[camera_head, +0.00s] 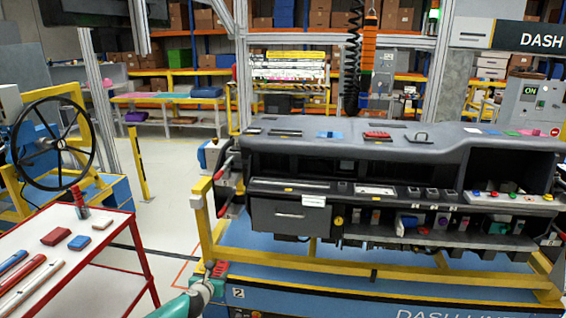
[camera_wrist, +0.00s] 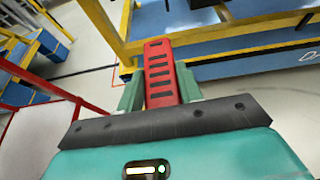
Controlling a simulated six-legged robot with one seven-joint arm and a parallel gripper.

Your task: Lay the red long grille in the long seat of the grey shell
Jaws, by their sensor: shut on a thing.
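The red long grille (camera_wrist: 159,62), with a row of dark slots, is clamped between the two green fingers of my gripper (camera_wrist: 160,92) in the wrist view. Its far end sticks out past the fingertips. In the head view my gripper (camera_head: 206,283) is low in front of the blue base, with the red grille (camera_head: 218,268) small at its tip. The grey shell (camera_head: 456,147) of the dashboard stands beyond, higher and to the right, apart from the grille. Its top and front have several dark recesses; I cannot tell which is the long seat.
A yellow frame (camera_head: 330,264) on a blue base (camera_head: 270,296) carries the shell. A red-edged white table (camera_head: 104,258) at the left holds loose blocks and long bars. A steering wheel (camera_head: 52,134) stands behind it. Open floor lies between table and frame.

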